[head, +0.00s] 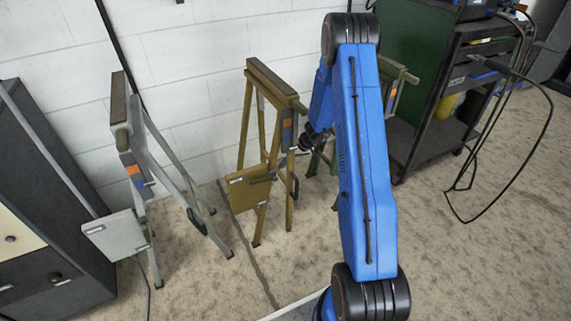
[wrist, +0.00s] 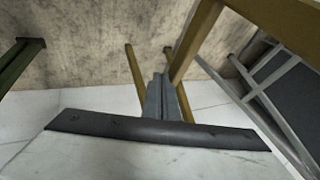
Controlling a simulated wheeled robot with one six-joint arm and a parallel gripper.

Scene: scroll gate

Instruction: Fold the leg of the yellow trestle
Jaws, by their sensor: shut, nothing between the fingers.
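The yellow trestle (head: 246,125) stands upright on the floor near the white wall, in the middle of the head view. Its legs are spread apart, and a yellow plate (head: 247,192) sits low on its front. In the wrist view its yellow legs (wrist: 195,40) run beyond and beside my fingers. My gripper (wrist: 163,80) is shut and empty, its grey fingers together and pointing toward the trestle. In the head view my gripper is at the trestle's right side, largely hidden by my blue arm. I cannot tell whether the fingers touch the leg.
A grey trestle (head: 121,125) stands to the left, beside a dark cabinet (head: 40,245). A green trestle (head: 398,72) is partly hidden behind my arm, near a black cart (head: 440,125) with a hanging cable. The floor (head: 200,285) in front is open.

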